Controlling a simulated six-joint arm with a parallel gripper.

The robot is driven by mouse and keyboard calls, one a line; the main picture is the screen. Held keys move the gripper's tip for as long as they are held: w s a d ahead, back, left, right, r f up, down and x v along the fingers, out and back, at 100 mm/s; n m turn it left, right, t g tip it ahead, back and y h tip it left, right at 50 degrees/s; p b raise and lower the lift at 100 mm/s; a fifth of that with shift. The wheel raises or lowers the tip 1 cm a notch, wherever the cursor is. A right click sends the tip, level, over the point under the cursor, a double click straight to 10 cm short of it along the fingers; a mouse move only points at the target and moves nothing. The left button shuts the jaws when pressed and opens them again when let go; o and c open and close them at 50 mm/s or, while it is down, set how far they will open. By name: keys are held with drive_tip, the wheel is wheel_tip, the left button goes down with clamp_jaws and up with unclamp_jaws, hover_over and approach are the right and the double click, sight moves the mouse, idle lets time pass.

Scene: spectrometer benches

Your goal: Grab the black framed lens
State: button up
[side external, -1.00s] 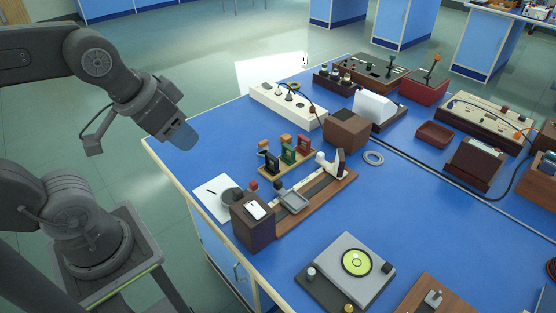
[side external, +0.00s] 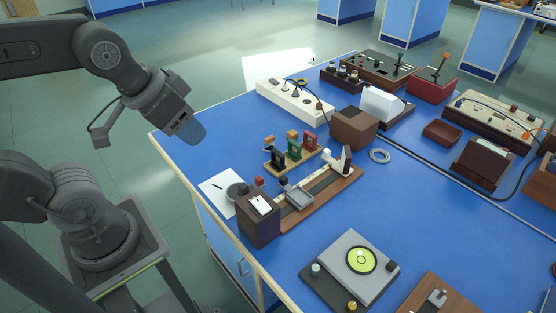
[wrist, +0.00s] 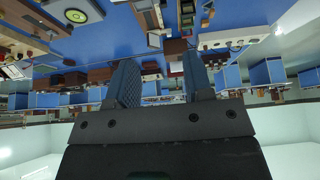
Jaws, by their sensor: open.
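The black framed lens (side external: 278,159) stands upright at the left front end of a small wooden rack (side external: 270,168) on the blue bench. A green framed lens (side external: 294,150) and a red framed lens (side external: 310,143) stand beside it in the same rack. My gripper (side external: 192,130) is up in the air by the bench's left edge, left of the rack and apart from it. In the wrist view my gripper (wrist: 157,72) shows two spread fingers with nothing between them. I cannot pick out the black lens for sure in the wrist view.
A wooden rail bench (side external: 322,196) with a brown box (side external: 258,222) at its end lies just in front of the rack. A cream power strip (side external: 291,101) lies behind it, a brown block (side external: 353,130) to the right. Bare blue bench lies left of the rack.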

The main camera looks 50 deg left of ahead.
drive_tip(key=w+a+m+g, duration=0.2)
drive_tip(key=w+m, duration=0.5)
drive_tip(key=w, duration=0.4)
drive_tip(key=m+g+y, duration=0.1)
drive_tip(key=m+g, duration=0.3)
drive_tip(key=m, duration=0.7)
approach(278, 152)
drive_tip(key=f, duration=0.4)
drive_tip(key=s+f, duration=0.1)
drive_tip(key=f, duration=0.1)
drive_tip(key=shift+f, duration=0.25)
drive_tip(key=shift+w+a+f, duration=0.1)
drive_tip(key=shift+a+f, duration=0.1)
drive_tip(key=shift+f, duration=0.7)
drive_tip(key=shift+w+a+f, duration=0.1)
drive_tip(key=shift+a+f, duration=0.05)
drive_tip(key=shift+f, duration=0.75)
drive_tip(key=shift+w+a+f, duration=0.1)
drive_tip(key=shift+a+f, duration=0.1)
drive_tip(key=shift+f, duration=0.75)
drive_tip(key=shift+c, duration=0.5)
clamp_jaws()
